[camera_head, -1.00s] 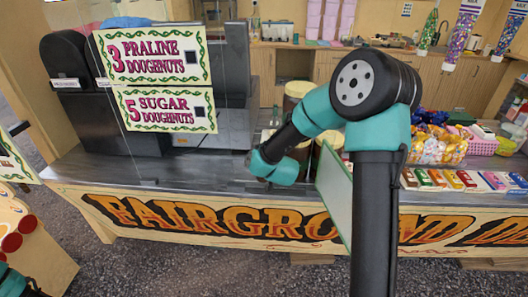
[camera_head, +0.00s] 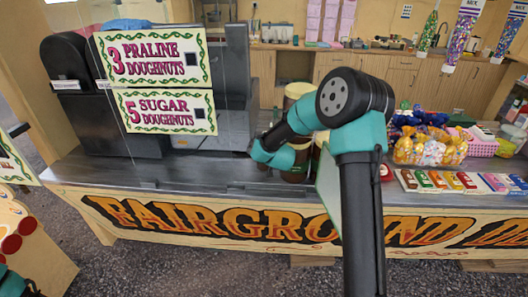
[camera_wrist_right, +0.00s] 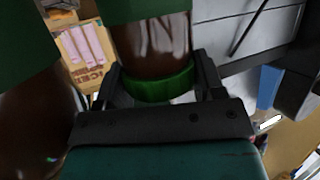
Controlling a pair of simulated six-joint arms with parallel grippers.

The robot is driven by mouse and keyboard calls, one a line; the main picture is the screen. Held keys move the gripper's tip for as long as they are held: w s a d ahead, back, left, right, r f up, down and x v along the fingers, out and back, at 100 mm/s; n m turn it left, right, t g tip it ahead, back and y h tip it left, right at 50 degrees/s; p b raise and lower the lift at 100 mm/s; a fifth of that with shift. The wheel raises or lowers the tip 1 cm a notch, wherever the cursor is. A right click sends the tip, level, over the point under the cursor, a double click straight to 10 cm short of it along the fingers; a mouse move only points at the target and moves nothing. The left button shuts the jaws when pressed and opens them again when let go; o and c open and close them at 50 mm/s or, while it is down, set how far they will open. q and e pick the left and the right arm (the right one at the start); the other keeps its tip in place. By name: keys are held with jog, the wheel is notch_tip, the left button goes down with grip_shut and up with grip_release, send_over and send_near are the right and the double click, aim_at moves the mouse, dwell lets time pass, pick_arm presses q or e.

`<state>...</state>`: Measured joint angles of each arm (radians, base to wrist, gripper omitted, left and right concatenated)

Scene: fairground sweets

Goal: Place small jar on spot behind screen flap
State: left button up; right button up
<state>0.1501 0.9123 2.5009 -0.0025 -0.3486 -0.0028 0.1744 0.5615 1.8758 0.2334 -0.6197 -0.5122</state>
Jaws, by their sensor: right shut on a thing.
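My right gripper (camera_wrist_right: 158,84) is shut on a round piece with a green band, which I take to be the small jar (camera_wrist_right: 162,88). A finger is on each side of it. In the head view my own right arm hides this gripper and the jar at the counter's middle. A clear screen with doughnut signs (camera_head: 150,100) stands on the counter's left part. The flap and the spot behind it cannot be made out for certain. Part of my left arm shows at the bottom left corner; its jaws cannot be made out.
Large brown jars stand close by; one (camera_head: 298,90) shows behind my right arm, and another (camera_wrist_right: 22,110) is at the left of the wrist view. A pale panel (camera_head: 328,190) stands near the counter's front. Bagged sweets (camera_head: 430,150) and boxes fill the right. The front left counter strip is clear.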

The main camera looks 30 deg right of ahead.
jog(key=shift+f, duration=1.55)
jog(key=o, duration=1.2)
jog(key=shift+f, duration=0.1)
jog(key=shift+o, duration=0.2)
jog(key=shift+a, duration=0.1)
jog(key=shift+s+r, duration=0.2)
jog(key=shift+s, duration=0.05)
jog(key=v, duration=1.1)
jog(key=shift+s, duration=0.3)
jog(key=shift+r, duration=0.1)
